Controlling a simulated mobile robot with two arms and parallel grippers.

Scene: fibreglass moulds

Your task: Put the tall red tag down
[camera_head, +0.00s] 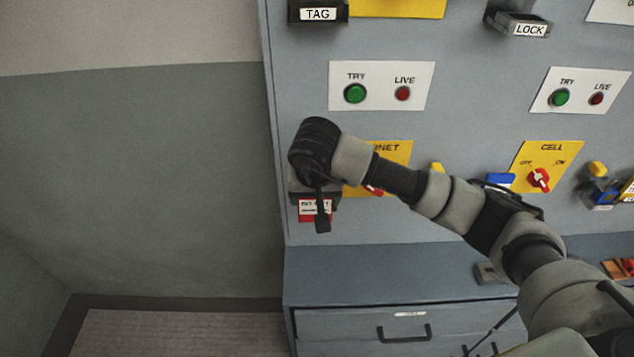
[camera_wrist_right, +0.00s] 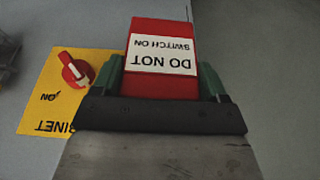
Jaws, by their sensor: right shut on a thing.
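The tall red tag (camera_head: 308,216) shows at the lower left of the panel in the head view, partly behind my right gripper (camera_head: 322,222). In the right wrist view the tag (camera_wrist_right: 160,88) is red with a white label reading "DO NOT SWITCH ON", upside down in the picture. The green-padded fingers of my right gripper (camera_wrist_right: 163,85) are shut on it from both sides. A dark bar, seemingly a holder's edge (camera_wrist_right: 160,116), crosses in front of the tag's near end; whether they touch I cannot tell. My left gripper is not in view.
A yellow cabinet plate (camera_wrist_right: 45,95) with a red switch (camera_wrist_right: 76,70) is beside the tag. A cell switch plate (camera_head: 548,165) and TRY/LIVE plates (camera_head: 380,85) are on the panel. A grey ledge (camera_head: 400,268) with drawers is below. The floor (camera_head: 180,335) at left is clear.

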